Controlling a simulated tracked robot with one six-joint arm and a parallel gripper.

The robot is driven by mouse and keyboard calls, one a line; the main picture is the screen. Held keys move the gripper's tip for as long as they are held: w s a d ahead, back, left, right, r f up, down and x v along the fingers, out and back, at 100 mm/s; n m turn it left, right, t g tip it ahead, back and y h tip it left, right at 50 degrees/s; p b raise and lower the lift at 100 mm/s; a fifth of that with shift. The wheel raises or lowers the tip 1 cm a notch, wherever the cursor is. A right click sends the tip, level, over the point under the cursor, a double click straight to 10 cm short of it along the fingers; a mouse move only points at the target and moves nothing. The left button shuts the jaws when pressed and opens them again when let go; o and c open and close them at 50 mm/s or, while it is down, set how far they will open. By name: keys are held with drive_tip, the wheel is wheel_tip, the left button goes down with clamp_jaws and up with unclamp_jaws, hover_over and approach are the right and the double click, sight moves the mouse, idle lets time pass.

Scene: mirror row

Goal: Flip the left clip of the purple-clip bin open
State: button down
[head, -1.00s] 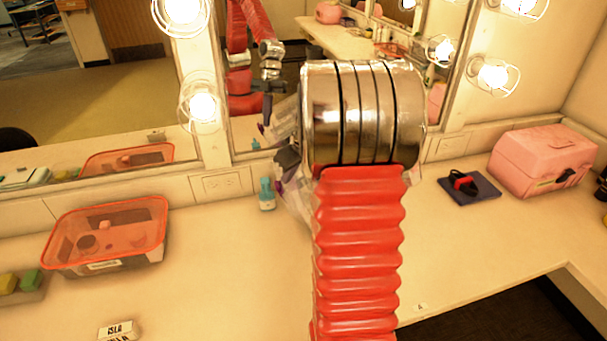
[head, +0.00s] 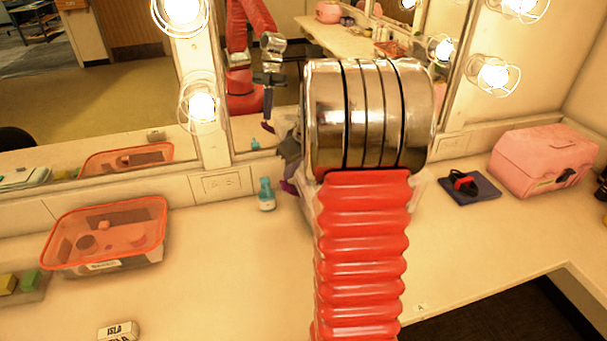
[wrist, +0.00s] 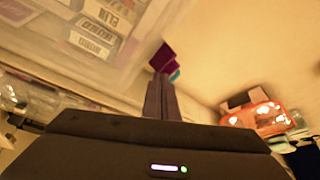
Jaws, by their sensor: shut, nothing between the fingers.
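The purple-clip bin is mostly hidden behind my arm in the head view. Its clear wall (wrist: 60,65) fills the upper left of the wrist view, with several name-labelled blocks showing through. A purple clip (wrist: 162,58) shows at the bin's edge, just beyond my fingertips; a bit of purple (head: 288,187) also sticks out left of my arm in the head view. My gripper (wrist: 159,84) is shut and empty, its fingers pointing at the clip. I cannot tell whether they touch it, or how far the clip is turned.
A teal bottle (head: 266,194) stands close left of the bin. A red-rimmed clear bin (head: 104,262) stands further left, near a name block (head: 118,331). A pink case (head: 543,160) and a dark blue pad (head: 469,187) are at right. The mirror is behind. The counter's middle left is clear.

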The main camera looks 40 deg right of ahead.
drive_tip(key=shift+d+r, duration=0.15)
drive_tip(key=shift+r, duration=1)
drive_tip(key=shift+m, duration=0.3)
drive_tip(key=shift+s+f+m, duration=0.15)
drive_tip(key=shift+f+m, duration=0.05)
drive_tip(key=shift+m, duration=0.2)
drive_tip(key=shift+s+a+f+m+g, duration=0.2)
drive_tip(key=shift+s+a+f+m, duration=0.1)
drive_tip(key=shift+s+f, duration=0.2)
drive_tip(key=shift+s+a+f+m+g, duration=0.2)
drive_tip(key=shift+s+a+f+m, duration=0.1)
drive_tip(key=shift+s+f, duration=0.2)
drive_tip(key=s+a+r, duration=0.3)
drive_tip(key=s+a, duration=0.3)
drive_tip(key=a, duration=0.5)
drive_tip(key=s+a+r+n+t, duration=0.1)
drive_tip(key=s+a+r, duration=0.2)
drive_tip(key=s+a, duration=0.3)
drive_tip(key=s+a+r+n, duration=0.1)
drive_tip(key=s+a+r, duration=0.2)
drive_tip(key=a, duration=1.3)
drive_tip(key=s, duration=0.3)
drive_tip(key=shift+s+a+r+t, duration=0.15)
drive_tip(key=shift+s+r+t, duration=0.15)
drive_tip(key=shift+r+t, duration=0.1)
